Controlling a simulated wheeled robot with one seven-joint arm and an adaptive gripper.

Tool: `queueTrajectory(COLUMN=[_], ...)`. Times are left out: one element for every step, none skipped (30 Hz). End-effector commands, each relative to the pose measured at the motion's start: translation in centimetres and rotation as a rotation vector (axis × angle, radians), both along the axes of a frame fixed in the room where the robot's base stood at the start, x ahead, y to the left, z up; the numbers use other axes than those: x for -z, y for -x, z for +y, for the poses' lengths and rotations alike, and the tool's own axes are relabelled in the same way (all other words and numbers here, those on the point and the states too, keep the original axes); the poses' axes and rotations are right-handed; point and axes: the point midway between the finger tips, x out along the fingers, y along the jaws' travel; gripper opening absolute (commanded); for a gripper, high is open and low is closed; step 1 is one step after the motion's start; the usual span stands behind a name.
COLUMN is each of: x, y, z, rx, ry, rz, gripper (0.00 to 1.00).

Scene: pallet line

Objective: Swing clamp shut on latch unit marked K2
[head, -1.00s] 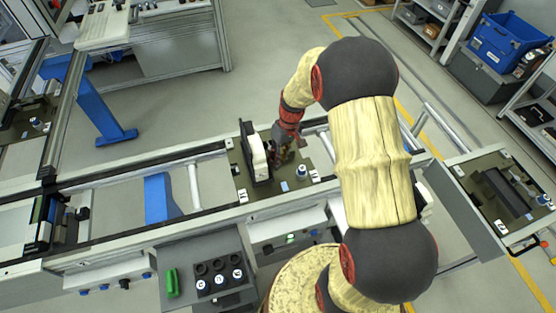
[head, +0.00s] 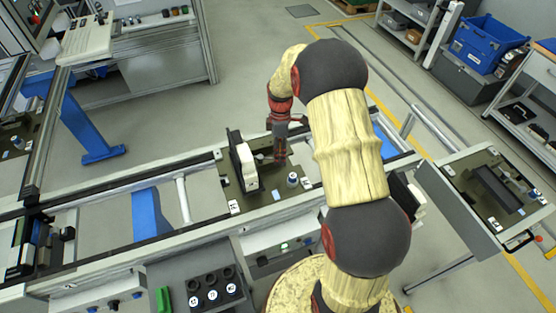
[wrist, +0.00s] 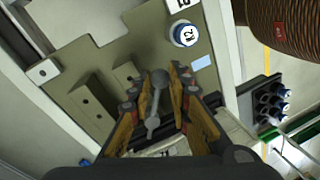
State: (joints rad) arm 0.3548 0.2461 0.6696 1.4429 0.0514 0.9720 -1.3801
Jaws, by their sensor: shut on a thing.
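The latch unit is an olive plate (head: 233,187) on the line, with a black-and-white upright block (head: 243,163) on it. The clamp shows in the wrist view as a grey metal lever (wrist: 153,108) with rounded ends. My gripper (wrist: 161,84) has its fingers on both sides of this lever and is shut on it. In the head view my gripper (head: 279,151) is low over the plate, right of the block. The clamp's pivot is hard to make out.
Another plate unit (head: 490,190) stands at the right end of the line. A dark box with round buttons (head: 212,280) and a green part (head: 163,300) are at the front. A blue bin (head: 487,42) sits at the back right. Rails border the plate.

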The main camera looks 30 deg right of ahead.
Motion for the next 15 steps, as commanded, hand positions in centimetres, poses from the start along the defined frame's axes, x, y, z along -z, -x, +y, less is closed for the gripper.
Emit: queueTrajectory(x=[0.0,0.0,0.0,0.0,0.0,-0.1,-0.1,-0.1,0.0,0.0,0.0,-0.1,-0.1,-0.1,-0.1], y=[-0.3,-0.5,-0.7,-0.9,-1.1,-1.3,-1.5,-1.6,-1.9,-2.0,-2.2,-2.4,-2.6,-2.7,-2.9], z=[-0.2,-0.3,-0.5,-0.6,-0.7,-0.9,-1.0,-1.0,-1.1,-1.2,-1.3,-1.3,-1.4,-1.5,-1.5], rx=[-0.043,-0.071,-0.11,-0.137,-0.164,-0.201,-0.228,-0.254,-0.286,-0.311,-0.333,-0.363,-0.385,-0.405,-0.429], ry=[0.0,0.0,0.0,0.0,0.0,0.0,0.0,0.0,-0.001,0.0,0.0,0.001,0.001,0.001,0.0], rz=[0.0,0.0,0.001,0.001,0.001,0.0,0.0,0.0,0.001,0.0,0.0,-0.001,-0.001,-0.001,0.0], gripper=[0.0,0.0,0.0,0.0,0.0,0.0,0.0,0.0,0.0,0.0,0.0,0.0,0.0,0.0,0.0])
